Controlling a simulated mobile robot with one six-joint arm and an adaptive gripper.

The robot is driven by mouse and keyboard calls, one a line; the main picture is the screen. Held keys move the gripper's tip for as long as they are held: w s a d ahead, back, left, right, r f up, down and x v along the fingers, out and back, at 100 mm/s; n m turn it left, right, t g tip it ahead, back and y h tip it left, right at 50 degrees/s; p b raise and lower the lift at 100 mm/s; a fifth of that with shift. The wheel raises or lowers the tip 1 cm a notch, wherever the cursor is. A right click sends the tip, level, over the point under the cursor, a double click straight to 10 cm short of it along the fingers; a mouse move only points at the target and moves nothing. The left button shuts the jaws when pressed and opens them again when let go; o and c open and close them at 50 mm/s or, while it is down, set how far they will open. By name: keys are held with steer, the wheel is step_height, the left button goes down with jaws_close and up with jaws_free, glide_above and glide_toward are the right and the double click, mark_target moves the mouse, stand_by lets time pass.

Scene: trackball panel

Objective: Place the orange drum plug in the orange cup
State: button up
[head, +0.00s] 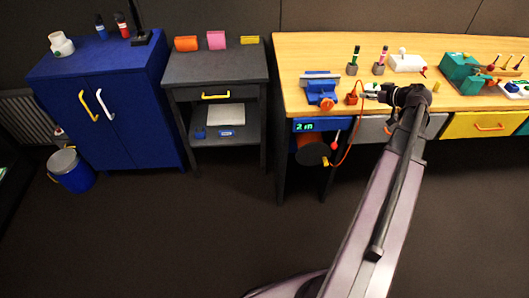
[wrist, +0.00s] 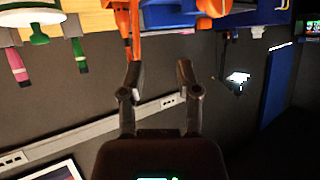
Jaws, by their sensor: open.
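A small orange cup (head: 352,98) stands near the front edge of the wooden workbench, just right of the blue vise. A thin orange cord (head: 350,135) runs from beside it down over the edge to the orange drum (head: 311,143) under the bench. The plug is too small to tell apart from the cup. My gripper (head: 369,92) is close to the right of the cup, over the bench. In the wrist view my gripper (wrist: 159,70) is open with nothing between its fingers. Orange parts (wrist: 135,38) show just beyond the left finger; I cannot tell whether they include the plug.
A blue vise (head: 321,90) with orange parts stands left of the cup. Two marker holders (head: 379,69) and a white trackball panel (head: 407,62) stand behind my gripper. A teal machine (head: 460,72) is further right.

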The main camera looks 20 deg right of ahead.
steer(key=w+a+f+g, duration=0.1)
steer(key=a+f+g, duration=0.25)
steer(key=a, duration=0.85)
steer(key=a+f+g, duration=0.3)
steer(key=a+g, duration=0.1)
steer(key=a, duration=0.9)
steer(key=s+a+f+m+g+h, duration=0.1)
steer(key=s+a, duration=0.3)
steer(key=a, duration=0.4)
steer(key=s+a+f+m+g+h, duration=0.2)
steer(key=s+a, duration=0.3)
steer(key=a, duration=0.4)
steer(key=shift+f+g+h, duration=0.3)
steer(key=shift+g+h, duration=0.35)
steer(key=shift+h, duration=0.15)
steer(key=shift+w+a, duration=0.1)
step_height(320, 180, up, 10)
steer(key=p, duration=1)
